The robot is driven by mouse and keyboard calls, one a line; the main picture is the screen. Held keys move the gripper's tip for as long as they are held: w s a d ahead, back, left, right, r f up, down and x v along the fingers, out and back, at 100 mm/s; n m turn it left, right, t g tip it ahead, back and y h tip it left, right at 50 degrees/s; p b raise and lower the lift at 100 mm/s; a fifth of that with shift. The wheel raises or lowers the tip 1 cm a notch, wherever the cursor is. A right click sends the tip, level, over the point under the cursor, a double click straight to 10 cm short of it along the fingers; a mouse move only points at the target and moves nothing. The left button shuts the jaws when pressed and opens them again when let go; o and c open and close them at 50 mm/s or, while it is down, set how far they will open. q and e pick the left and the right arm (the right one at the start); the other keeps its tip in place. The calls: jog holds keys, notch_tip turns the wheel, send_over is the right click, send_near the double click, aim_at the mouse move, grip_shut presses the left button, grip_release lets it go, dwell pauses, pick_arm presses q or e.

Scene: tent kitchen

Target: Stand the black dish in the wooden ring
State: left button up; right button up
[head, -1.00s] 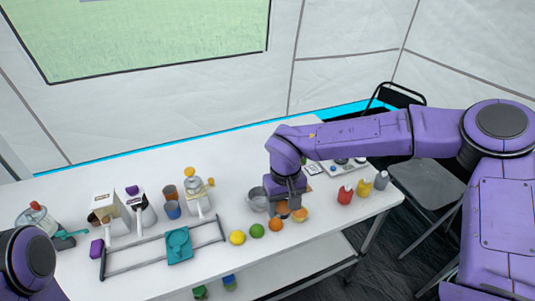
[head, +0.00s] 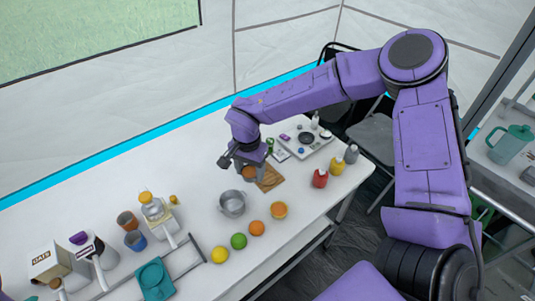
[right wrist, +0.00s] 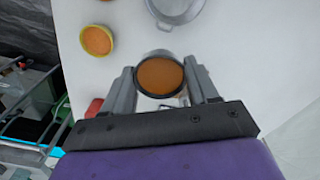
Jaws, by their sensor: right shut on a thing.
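The black dish (right wrist: 160,76) is a small round dish with a dark rim and orange-brown contents. My right gripper (right wrist: 160,88) is shut on it, one finger on each side. In the head view the right gripper (head: 248,162) is over the table's back part, with the dish (head: 250,174) below it, beside a brown wooden board (head: 270,178). I cannot make out a wooden ring on the board; the gripper hides part of this spot. I cannot tell the dish's height above the table. My left gripper is out of view.
A metal pot (head: 232,203) and a yellow dish (head: 279,210) stand nearby.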

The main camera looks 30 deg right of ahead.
aim_at(267, 178)
jog(key=w+d+f+m, duration=0.1)
jog(key=d+m, duration=0.1)
jog(key=m, duration=0.4)
jog(key=w+d+f+m, duration=0.1)
jog(key=d+m, duration=0.2)
jog(key=m, duration=0.4)
jog(key=w+d+f+m+p, duration=0.1)
jog(key=d+m, duration=0.2)
jog(key=m, duration=0.4)
notch_tip(267, 178, down, 5)
jog(key=b, duration=0.4)
jog(key=shift+f, duration=0.25)
jog(key=shift+s, duration=0.1)
jog(key=shift+a, duration=0.1)
jog(key=shift+f+b, duration=0.3)
jog(key=shift+f, duration=0.05)
jog(key=shift+r, duration=0.2)
